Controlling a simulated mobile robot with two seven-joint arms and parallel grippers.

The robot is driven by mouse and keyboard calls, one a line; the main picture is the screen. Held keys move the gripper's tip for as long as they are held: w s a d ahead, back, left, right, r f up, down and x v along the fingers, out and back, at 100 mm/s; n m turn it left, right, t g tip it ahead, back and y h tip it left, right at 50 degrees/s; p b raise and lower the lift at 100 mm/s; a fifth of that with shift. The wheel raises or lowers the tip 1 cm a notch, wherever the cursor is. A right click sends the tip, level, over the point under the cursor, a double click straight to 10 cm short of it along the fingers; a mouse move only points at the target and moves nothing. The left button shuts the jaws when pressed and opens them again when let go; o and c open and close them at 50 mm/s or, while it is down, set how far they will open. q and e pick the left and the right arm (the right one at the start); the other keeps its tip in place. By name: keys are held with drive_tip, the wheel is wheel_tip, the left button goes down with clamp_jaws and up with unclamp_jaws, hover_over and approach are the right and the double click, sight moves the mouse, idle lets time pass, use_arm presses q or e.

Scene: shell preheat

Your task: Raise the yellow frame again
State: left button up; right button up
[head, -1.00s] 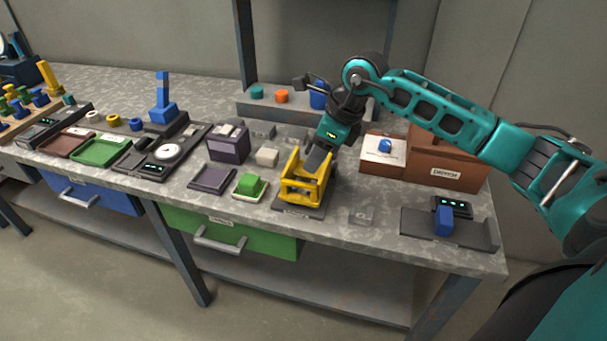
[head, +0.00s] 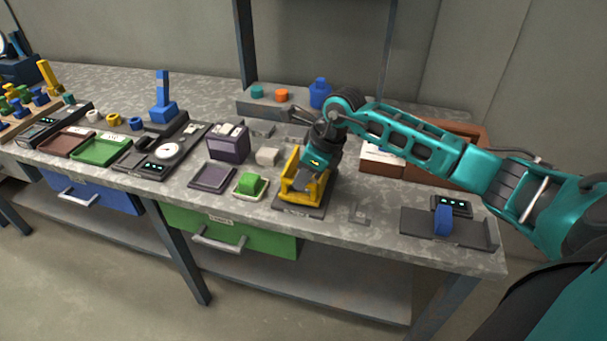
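The yellow frame (head: 293,190) stands on a dark base plate (head: 290,208) near the front edge of the bench. My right gripper (head: 307,184) points down at the frame and overlaps its middle and right side in the head view. The gripper and wrist hide part of the frame. Its fingertips are too small and covered to show whether they are apart or closed on the frame. My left gripper is not in view.
A green block (head: 250,184) on a small tray sits just left of the frame. A purple box (head: 228,143) and a pale block (head: 267,156) stand behind. A brown box (head: 383,160) is behind my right arm. A dark fixture with a blue part (head: 443,220) lies to the right.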

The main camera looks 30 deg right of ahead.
clamp_jaws()
idle(0.3)
drive_tip(key=shift+w+r, duration=0.1)
